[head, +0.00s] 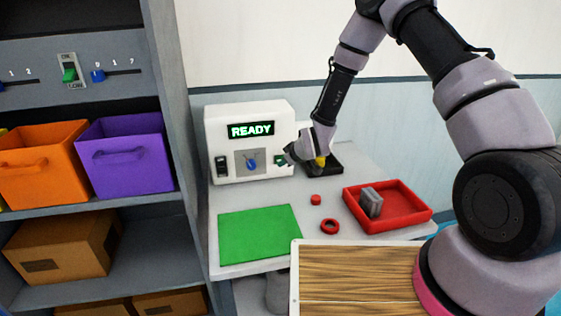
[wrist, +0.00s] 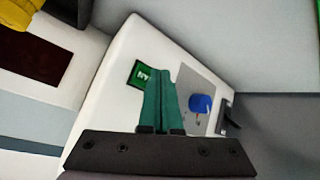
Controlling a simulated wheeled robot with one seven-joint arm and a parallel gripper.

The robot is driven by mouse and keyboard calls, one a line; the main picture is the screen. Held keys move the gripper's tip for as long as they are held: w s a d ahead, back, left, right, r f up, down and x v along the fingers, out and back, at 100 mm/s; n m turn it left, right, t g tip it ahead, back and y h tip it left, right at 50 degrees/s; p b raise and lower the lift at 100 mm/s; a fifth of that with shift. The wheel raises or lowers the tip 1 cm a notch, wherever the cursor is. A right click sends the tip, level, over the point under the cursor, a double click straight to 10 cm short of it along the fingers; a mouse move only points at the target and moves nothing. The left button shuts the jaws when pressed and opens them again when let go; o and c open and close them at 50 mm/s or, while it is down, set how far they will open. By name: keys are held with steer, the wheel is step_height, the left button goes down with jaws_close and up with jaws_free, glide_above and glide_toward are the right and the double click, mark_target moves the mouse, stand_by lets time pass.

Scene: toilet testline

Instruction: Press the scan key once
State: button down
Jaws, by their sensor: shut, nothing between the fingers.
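A white machine (head: 222,118) stands on the grey table, its display (head: 251,130) reading "READY". Its front carries a black switch, a grey panel with a blue knob (head: 252,164), and a green key (head: 281,160) on the right. In the wrist view the green key (wrist: 138,72) shows white lettering, partly covered by my fingers. My gripper (wrist: 172,72) is shut and empty, its green fingers pointing at the machine front between the key and the blue knob (wrist: 201,103). In the head view it is just right of the key. I cannot tell whether the fingertips touch the machine.
A green mat (head: 258,235) lies in front of the machine. A red tray (head: 410,208) with grey pieces, a red ring (head: 330,226) and a small red piece (head: 315,199) lie to the right. A black tray (head: 334,168) with something yellow is behind my gripper. Shelves (head: 180,120) stand left.

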steer(key=shift+w+a, duration=0.15)
steer(key=shift+w, duration=0.4)
stand_by(0.8)
steer(key=shift+s, duration=0.1)
steer(key=shift+s+d, duration=0.25)
steer(key=shift+s, duration=0.4)
steer(key=shift+s+d, duration=0.2)
steer(key=shift+s, duration=0.6)
steer(key=shift+s+d, duration=0.25)
steer(key=shift+s, duration=0.55)
steer(key=shift+s+d, duration=0.2)
steer(key=shift+s, duration=0.6)
steer(key=shift+r, duration=0.1)
